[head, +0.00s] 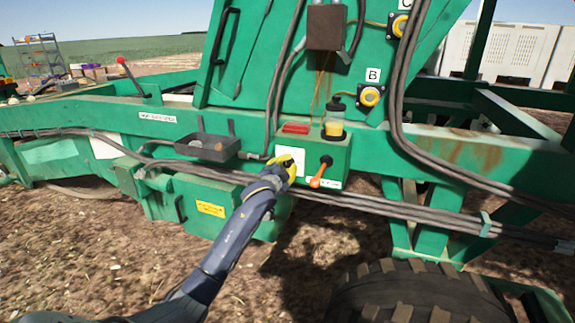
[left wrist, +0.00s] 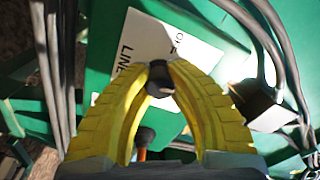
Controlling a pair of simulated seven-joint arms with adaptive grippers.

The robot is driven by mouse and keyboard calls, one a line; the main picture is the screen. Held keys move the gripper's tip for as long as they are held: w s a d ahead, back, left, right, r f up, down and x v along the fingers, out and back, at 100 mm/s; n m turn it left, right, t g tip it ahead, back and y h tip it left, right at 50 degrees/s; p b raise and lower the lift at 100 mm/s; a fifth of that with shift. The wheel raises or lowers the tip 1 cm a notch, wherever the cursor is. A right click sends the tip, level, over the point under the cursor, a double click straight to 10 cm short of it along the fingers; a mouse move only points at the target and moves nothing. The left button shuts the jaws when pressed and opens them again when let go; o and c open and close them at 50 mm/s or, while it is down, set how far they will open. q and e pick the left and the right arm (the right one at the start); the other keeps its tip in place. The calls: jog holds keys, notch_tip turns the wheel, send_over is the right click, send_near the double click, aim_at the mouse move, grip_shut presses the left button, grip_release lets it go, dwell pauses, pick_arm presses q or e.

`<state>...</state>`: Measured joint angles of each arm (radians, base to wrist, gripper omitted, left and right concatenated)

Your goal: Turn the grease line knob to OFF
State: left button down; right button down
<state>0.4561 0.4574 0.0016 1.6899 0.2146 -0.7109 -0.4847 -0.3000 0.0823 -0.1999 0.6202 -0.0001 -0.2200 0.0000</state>
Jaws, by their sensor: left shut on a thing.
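My left gripper (head: 286,164) reaches the green box under the grease reservoir (head: 334,119) in the head view, and its yellow fingers hide what they hold there. In the left wrist view the gripper (left wrist: 160,70) is shut on a small dark knob (left wrist: 160,88), which shows between the fingertips. A white label (left wrist: 150,45) lies behind it, with "LINE" and part of another word readable. The knob's pointing direction cannot be told. My right gripper is not in view.
An orange-handled lever (head: 320,174) with a black pivot sits just right of my left gripper. A grey tray (head: 208,146) is mounted to the left. Dark hoses (head: 400,213) run below the box, and a tyre (head: 415,293) stands lower right.

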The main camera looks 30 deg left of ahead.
pick_arm(q)
jog(key=n, duration=1.1)
jog(key=shift+n, duration=0.4)
jog(key=shift+f+n, duration=0.1)
jog(key=shift+n, duration=1.5)
jog(key=c, duration=1.1)
grip_release()
jog(key=s+d, duration=0.2)
jog(key=s, duration=0.9)
jog(key=shift+s+d, duration=0.2)
jog(key=shift+s, duration=0.2)
